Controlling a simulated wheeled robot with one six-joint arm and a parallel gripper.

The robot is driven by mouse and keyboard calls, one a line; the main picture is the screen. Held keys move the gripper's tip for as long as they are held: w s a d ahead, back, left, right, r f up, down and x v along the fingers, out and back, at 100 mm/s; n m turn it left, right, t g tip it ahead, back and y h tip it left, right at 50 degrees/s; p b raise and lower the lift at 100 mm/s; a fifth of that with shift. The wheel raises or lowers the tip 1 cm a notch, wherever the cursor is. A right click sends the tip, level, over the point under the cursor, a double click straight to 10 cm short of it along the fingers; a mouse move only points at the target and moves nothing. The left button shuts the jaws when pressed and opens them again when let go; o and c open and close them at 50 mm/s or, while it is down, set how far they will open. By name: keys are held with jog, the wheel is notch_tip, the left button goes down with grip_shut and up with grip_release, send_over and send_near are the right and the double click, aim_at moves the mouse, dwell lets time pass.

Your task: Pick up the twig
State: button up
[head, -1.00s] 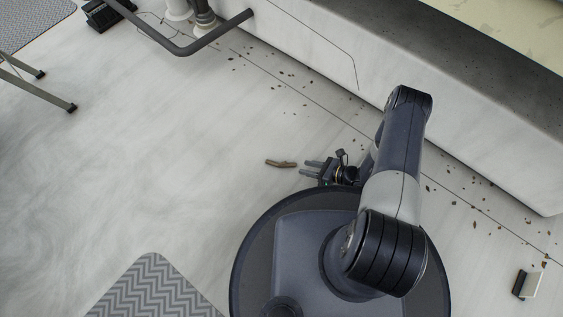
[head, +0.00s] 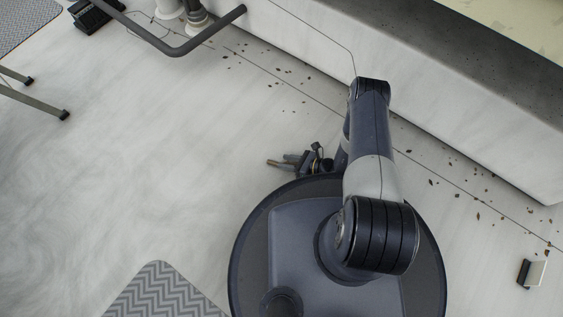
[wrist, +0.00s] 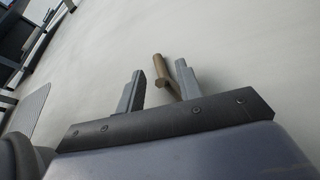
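The twig (wrist: 163,72) is a short brown stick with a small side stub. It lies on the pale floor, and in the wrist view its near part is between the two grey fingers of my gripper (wrist: 158,88), close to the right finger. The fingers stand apart, with a clear gap between the twig and the left finger. In the head view the twig's end (head: 272,162) sticks out past my gripper (head: 287,160), and the rest is hidden by the fingers. I cannot tell whether the right finger touches it.
Dark leaf bits (head: 285,84) are scattered along the white ledge (head: 430,105). A grey pipe rail (head: 185,48) and table legs (head: 40,100) stand at the upper left. A zigzag mat (head: 165,295) lies at the bottom. The floor left of the twig is clear.

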grip_shut()
dwell(0.3)
notch_tip(320, 180, up, 10)
jog(key=p, duration=0.5)
